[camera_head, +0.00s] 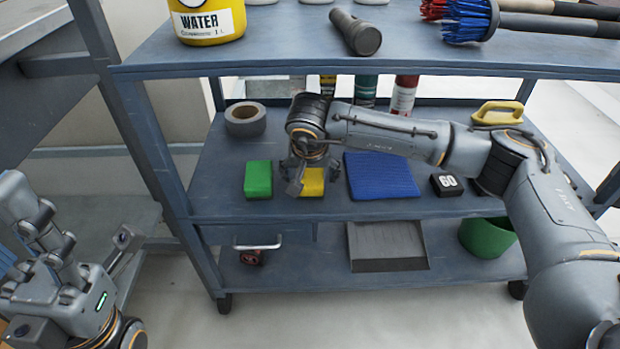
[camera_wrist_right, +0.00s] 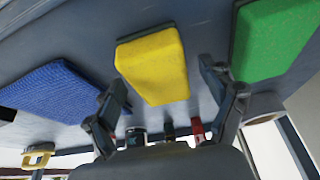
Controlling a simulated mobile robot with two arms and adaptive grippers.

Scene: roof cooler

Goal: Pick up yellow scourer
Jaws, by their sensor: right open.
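The yellow scourer (camera_head: 312,182) lies on the middle shelf of the cart, partly hidden behind my right gripper in the head view. My right gripper (camera_head: 299,178) is open just above and in front of it. In the right wrist view the yellow scourer (camera_wrist_right: 153,66) shows whole, between and beyond the two fingers of the open right gripper (camera_wrist_right: 168,100). Nothing is held in it. My left gripper (camera_head: 95,262) is at the lower left, off the cart; its finger opening is not clear.
A green scourer (camera_head: 258,179) lies left of the yellow one, and a blue cloth (camera_head: 381,176) lies to its right. A tape roll (camera_head: 245,118), a black block (camera_head: 446,185) and bottles (camera_head: 404,95) share the shelf. The upper shelf (camera_head: 290,50) overhangs it.

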